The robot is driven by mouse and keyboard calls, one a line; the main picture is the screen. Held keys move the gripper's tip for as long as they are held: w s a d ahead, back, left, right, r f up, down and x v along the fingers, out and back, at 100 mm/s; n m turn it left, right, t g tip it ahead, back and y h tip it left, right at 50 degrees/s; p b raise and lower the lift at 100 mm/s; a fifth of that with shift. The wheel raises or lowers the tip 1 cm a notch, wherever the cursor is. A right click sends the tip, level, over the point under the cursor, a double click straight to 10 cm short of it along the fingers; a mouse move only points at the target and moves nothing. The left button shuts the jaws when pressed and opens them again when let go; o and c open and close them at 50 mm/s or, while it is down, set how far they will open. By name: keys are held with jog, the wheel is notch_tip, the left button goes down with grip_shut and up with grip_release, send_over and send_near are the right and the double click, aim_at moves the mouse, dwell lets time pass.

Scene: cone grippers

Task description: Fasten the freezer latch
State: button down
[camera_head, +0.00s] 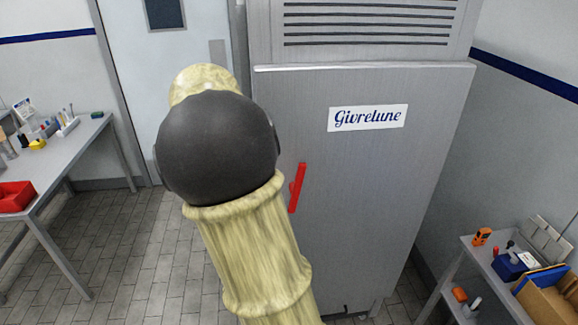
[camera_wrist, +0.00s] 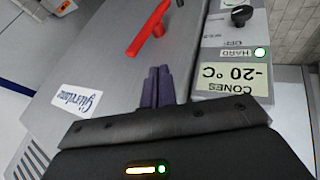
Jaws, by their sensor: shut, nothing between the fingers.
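The freezer (camera_head: 385,190) is a tall grey cabinet with a flat door. Its red latch (camera_head: 297,188) is a bar on the left part of the door, slightly tilted from upright. In the wrist view the red latch (camera_wrist: 147,30) lies slantwise beyond my fingertips, with a visible gap. My gripper (camera_wrist: 159,72) shows two dark purple fingers held together, shut and empty, near the door's edge. In the head view my arm hides the gripper and the freezer's left edge.
A control panel with a knob (camera_wrist: 241,15) and a "CONES -20 °C" sign (camera_wrist: 232,80) lies beside the door edge. A cluttered table (camera_head: 60,150) stands left, and a shelf cart (camera_head: 462,262) with tools and a box stands right. Tiled floor lies between.

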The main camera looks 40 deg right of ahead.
aim_at(296, 186)
jog(key=s+d+f+p, duration=0.1)
jog(key=d+f+p, duration=0.3)
jog(key=d+f, duration=0.3)
jog(key=shift+d+f, duration=0.35)
jog(key=shift+s, duration=0.1)
